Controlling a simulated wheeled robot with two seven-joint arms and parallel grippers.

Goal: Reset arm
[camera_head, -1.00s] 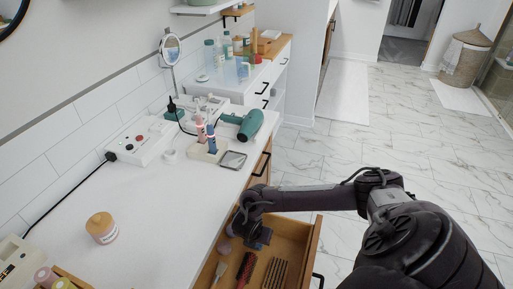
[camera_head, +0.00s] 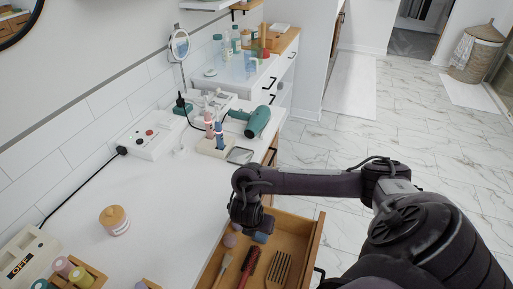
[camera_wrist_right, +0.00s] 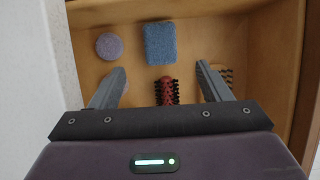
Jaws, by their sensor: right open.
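My right arm comes in from the right in the head view, and its gripper (camera_head: 247,216) hangs over the open drawer (camera_head: 309,248) near the counter edge. In the right wrist view the right gripper (camera_wrist_right: 160,82) is open, with its two fingers apart and nothing held. Below it in the drawer lie a purple round item (camera_wrist_right: 109,45), a blue rectangular sponge-like item (camera_wrist_right: 160,43) and a red hairbrush with dark bristles (camera_wrist_right: 167,91). My left gripper shows in neither view.
A wooden brush (camera_head: 222,268) and a comb (camera_head: 277,268) also lie in the drawer. The counter (camera_head: 165,215) holds a lidded jar (camera_head: 115,220), a white device (camera_head: 153,135), a bottle holder (camera_head: 214,147) and a teal hair dryer (camera_head: 257,121).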

